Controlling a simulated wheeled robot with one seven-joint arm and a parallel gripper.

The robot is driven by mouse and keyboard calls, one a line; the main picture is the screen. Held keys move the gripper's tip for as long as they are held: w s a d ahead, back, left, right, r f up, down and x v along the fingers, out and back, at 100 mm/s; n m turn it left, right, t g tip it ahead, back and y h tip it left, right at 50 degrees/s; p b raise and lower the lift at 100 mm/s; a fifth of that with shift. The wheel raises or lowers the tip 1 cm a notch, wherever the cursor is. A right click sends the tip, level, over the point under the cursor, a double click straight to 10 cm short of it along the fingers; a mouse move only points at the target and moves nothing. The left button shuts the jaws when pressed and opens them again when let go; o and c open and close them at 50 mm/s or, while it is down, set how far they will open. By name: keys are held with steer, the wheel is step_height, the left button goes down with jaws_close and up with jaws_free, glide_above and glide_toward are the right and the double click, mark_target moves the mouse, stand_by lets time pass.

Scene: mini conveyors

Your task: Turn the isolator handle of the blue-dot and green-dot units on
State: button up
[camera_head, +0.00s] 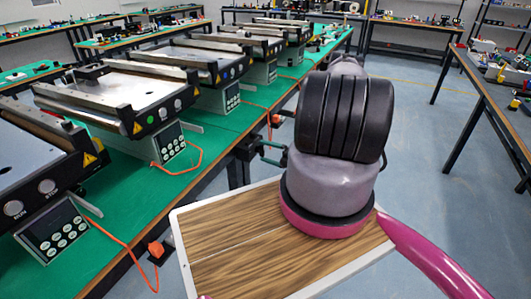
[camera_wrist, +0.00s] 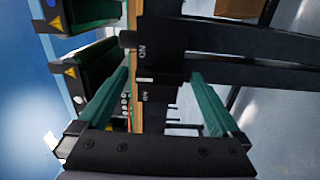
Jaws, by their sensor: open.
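My gripper (camera_head: 268,152) is beside the green bench's right edge in the head view, partly hidden by my arm. In the wrist view its teal fingers (camera_wrist: 158,88) are spread apart with nothing held between them. A dark part with white "ON" lettering (camera_wrist: 142,52) lies beyond the fingers, with a second lettered dark part (camera_wrist: 146,96) nearer. I cannot tell whether these are isolator handles or how they are turned. No handle position is readable.
Orange cables run from the units to orange fittings (camera_head: 155,249) at the edge of the green bench (camera_head: 215,125). More conveyors (camera_head: 225,65) stand farther along. Another bench (camera_head: 485,85) is at right. Grey floor (camera_head: 420,150) is open between the benches.

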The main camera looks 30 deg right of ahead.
steer(key=v, duration=1)
steer(key=shift+s+d, duration=0.1)
steer(key=w+a+r+n+g, duration=0.1)
steer(key=a+r+n+g, duration=0.3)
steer(key=r+n, duration=0.6)
steer(key=w+a+r+n+g, duration=0.1)
steer(key=a+r+n+g, duration=0.35)
steer(key=r, duration=0.95)
steer(key=w+a+r+n+g, duration=0.1)
steer(key=a+r+n+g, duration=0.3)
steer(key=r+n, duration=0.6)
steer(key=s+a+r+n+t+h, duration=0.2)
steer(key=s+a+r+n+h, duration=0.2)
steer(key=s+r+n, duration=0.5)
steer(key=s+a+r+n+t+h, duration=0.3)
steer(key=s+a+r+n+h, duration=0.2)
steer(key=s+r+n, duration=0.4)
steer(key=shift+s+a+r, duration=0.6)
steer(key=shift+s+r, duration=0.9)
steer(key=shift+r, duration=1.9)
